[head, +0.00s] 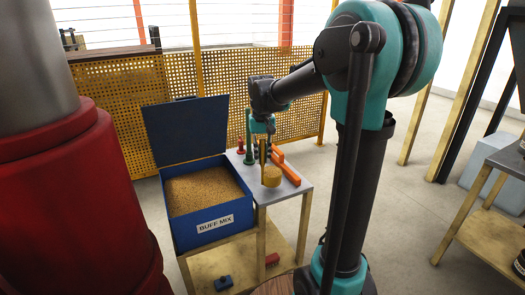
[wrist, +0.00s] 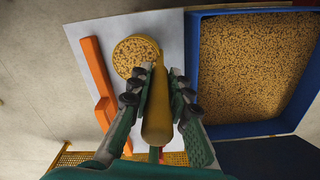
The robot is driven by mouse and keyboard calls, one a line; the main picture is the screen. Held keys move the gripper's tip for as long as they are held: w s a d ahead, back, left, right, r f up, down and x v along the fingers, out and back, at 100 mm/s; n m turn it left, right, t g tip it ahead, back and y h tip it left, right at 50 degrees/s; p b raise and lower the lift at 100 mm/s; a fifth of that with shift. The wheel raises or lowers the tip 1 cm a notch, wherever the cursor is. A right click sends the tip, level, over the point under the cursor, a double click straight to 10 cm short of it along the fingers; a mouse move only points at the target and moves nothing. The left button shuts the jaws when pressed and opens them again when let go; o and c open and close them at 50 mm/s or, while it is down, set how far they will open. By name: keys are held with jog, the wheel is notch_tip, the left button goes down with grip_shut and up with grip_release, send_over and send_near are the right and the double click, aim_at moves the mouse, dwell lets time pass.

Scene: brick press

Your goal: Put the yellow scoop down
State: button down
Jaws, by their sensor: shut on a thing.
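The yellow scoop has a round cup (head: 271,176) and a long handle. My gripper (head: 262,140) is shut on the handle (wrist: 157,112), which stands between the two fingers in the wrist view. The cup (wrist: 135,52) shows speckled tan grains inside its yellow rim. It is over the grey top of the small stand (head: 288,193), just right of the blue bin. I cannot tell whether the cup touches the stand top or hangs slightly above it.
The open blue bin (head: 213,235) labelled BUFF MIX holds tan grains. An orange bar-shaped tool (wrist: 97,75) lies on the stand beside the scoop. A green item (head: 249,152) and a red item (head: 240,146) stand at its back. A large red machine (head: 70,200) is at left.

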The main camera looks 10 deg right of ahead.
aim_at(262, 139)
jog(key=shift+f, duration=1.25)
jog(key=c, duration=1.4)
grip_release()
notch_tip(262, 139, up, 12)
jog(key=shift+a+r, duration=0.1)
jog(key=shift+r, duration=0.05)
jog(key=shift+s, duration=0.1)
